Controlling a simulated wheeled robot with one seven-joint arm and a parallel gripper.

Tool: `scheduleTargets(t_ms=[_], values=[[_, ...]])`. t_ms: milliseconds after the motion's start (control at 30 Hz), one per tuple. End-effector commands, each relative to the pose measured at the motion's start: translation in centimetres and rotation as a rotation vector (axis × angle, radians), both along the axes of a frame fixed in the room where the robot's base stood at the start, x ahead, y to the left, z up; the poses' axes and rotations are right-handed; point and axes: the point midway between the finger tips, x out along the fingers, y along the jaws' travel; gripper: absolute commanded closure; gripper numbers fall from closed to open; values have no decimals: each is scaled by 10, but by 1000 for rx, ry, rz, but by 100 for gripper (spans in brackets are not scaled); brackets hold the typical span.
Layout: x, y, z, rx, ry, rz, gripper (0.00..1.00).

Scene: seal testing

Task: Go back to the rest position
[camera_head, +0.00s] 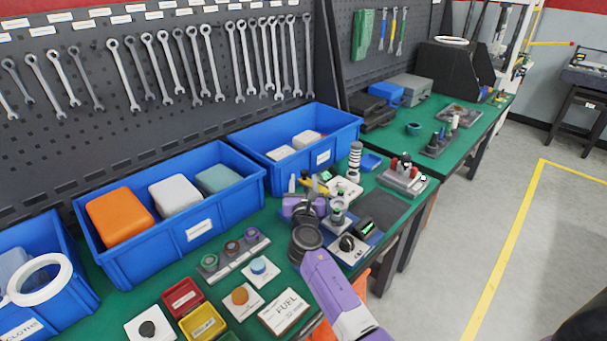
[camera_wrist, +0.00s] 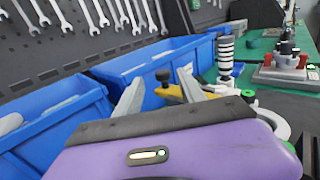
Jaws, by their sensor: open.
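My gripper (camera_wrist: 182,88) shows in the wrist view with its two grey fingers apart and nothing between them. Behind the fingers are a black knob and a yellow part, close to the blue bin. In the head view my purple and white arm (camera_head: 337,292) reaches over the green bench from the lower middle. The gripper end is near the small test devices there, and the arm partly covers them, so I cannot tell exact gaps. A black-and-white ringed column (camera_head: 355,160) stands beyond it and also shows in the wrist view (camera_wrist: 225,58).
Blue bins (camera_head: 185,232) with orange, white and green blocks line the back of the bench. Wrenches (camera_head: 190,65) hang on the pegboard. Coloured buttons and a FUEL box (camera_head: 285,311) lie at the front. A red-topped fixture (camera_head: 403,177) stands at right. Open floor (camera_head: 480,220) lies further right.

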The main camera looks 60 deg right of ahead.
Motion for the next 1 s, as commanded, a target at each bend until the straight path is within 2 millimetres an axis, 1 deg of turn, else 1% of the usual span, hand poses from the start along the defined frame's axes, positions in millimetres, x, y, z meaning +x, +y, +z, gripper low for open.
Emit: scheduleTargets(t_ms=[33, 200, 833, 933, 1000], values=[[-4, 7, -1, 1, 1, 1, 53], [-10, 17, 0, 1, -2, 0, 53], [-11, 18, 0, 1, -2, 0, 53], [-10, 18, 0, 18, -30, 2, 53], [-8, 20, 0, 49, -81, 14, 53]])
